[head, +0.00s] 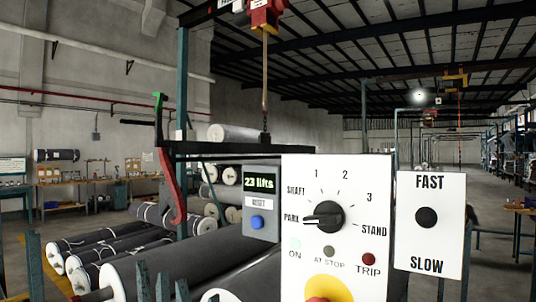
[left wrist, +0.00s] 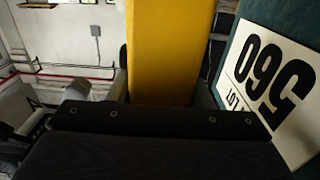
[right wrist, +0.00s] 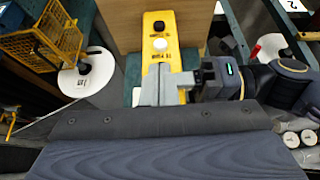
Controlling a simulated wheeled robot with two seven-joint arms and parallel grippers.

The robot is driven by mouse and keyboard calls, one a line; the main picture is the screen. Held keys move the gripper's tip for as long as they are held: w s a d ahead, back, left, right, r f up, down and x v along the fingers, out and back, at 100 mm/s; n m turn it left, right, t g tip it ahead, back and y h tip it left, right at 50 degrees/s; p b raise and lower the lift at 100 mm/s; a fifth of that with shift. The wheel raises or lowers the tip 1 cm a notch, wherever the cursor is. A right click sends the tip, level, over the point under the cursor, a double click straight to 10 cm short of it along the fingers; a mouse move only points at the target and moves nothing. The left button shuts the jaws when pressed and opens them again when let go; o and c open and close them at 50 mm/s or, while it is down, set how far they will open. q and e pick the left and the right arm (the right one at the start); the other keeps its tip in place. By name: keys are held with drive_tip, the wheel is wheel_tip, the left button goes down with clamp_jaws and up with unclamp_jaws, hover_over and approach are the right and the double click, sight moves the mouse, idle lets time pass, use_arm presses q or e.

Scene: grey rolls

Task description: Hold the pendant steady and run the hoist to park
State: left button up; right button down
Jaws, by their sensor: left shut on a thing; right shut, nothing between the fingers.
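The yellow pendant (left wrist: 170,45) fills the middle of the left wrist view. My left gripper (left wrist: 160,92) is shut on it, one finger at each side. In the right wrist view the pendant (right wrist: 158,60) shows a black button above a white one, with small labels. My right gripper (right wrist: 158,84) is shut and empty at its lower part; I cannot tell whether it touches. The red hoist (head: 266,15) is at the top of the head view, its line running down to a dark beam (head: 220,147) with a red hook. The panel knob (head: 323,217) points left towards PARK.
The white panel (head: 345,180) has lamps and a yellow-and-red stop button (head: 328,290). A counter box (head: 262,180) reads 23 lifts. A FAST/SLOW switch (head: 426,217) is at the right. Dark rolls (head: 170,270) lie in front. A yellow basket (right wrist: 45,35) is at upper left.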

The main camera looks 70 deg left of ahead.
idle(0.5)
drive_tip(key=s+d+f+n+t+h, duration=0.1)
drive_tip(key=f+n+t, duration=0.4)
drive_tip(key=n, duration=1.1)
drive_tip(key=s+d+f+n+t+h, duration=0.2)
drive_tip(key=s+f+n+t+h, duration=0.2)
drive_tip(key=n, duration=1.2)
drive_tip(key=shift+s+f+n+t, duration=0.4)
drive_tip(key=shift+s+f, duration=0.05)
drive_tip(key=shift+s, duration=0.4)
drive_tip(key=shift+w, duration=0.15)
drive_tip(key=w+a, duration=0.4)
drive_tip(key=w, duration=0.3)
drive_tip(key=shift+a, duration=0.4)
